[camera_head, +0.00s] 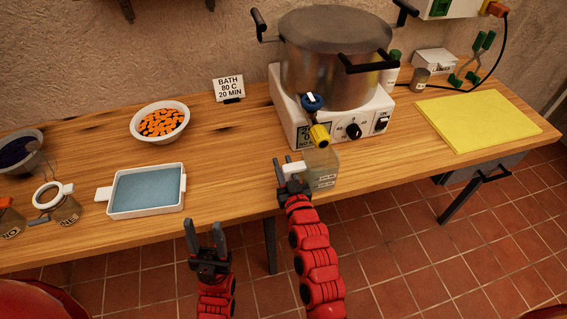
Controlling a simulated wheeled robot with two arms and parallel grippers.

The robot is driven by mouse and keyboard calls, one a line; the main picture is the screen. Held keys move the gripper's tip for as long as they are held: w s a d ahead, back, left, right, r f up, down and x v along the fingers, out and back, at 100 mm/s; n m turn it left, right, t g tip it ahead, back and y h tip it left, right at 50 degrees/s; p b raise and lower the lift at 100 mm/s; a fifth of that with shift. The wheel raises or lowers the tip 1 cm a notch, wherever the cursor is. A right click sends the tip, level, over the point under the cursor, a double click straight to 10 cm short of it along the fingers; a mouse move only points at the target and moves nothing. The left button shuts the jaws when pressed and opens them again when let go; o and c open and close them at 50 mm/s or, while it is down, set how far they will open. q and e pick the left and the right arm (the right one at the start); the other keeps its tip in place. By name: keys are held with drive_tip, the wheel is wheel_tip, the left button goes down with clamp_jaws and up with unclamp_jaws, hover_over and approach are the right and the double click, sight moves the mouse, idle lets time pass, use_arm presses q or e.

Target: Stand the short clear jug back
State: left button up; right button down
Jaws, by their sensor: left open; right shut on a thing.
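The short clear jug (322,168) is at the table's front edge, in front of the white heater unit and just below the yellow spout. It looks upright, with small pale labels low on its side. My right gripper (289,172) is shut on the jug, at its pale handle on the left side. I cannot tell whether the jug's base touches the table. My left gripper (205,236) is open and empty, in front of the table edge and left of the jug, pointing up in the picture.
A blue-lined white tray (116,205), a bowl of orange slices (183,112) and jars (66,212) are left. A yellow mat (480,118) lies right. Wood between tray and jug is clear.

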drive_tip(key=shift+f, duration=0.15)
drive_tip(key=c, duration=0.6)
unclamp_jaws()
drive_tip(key=shift+c, duration=0.2)
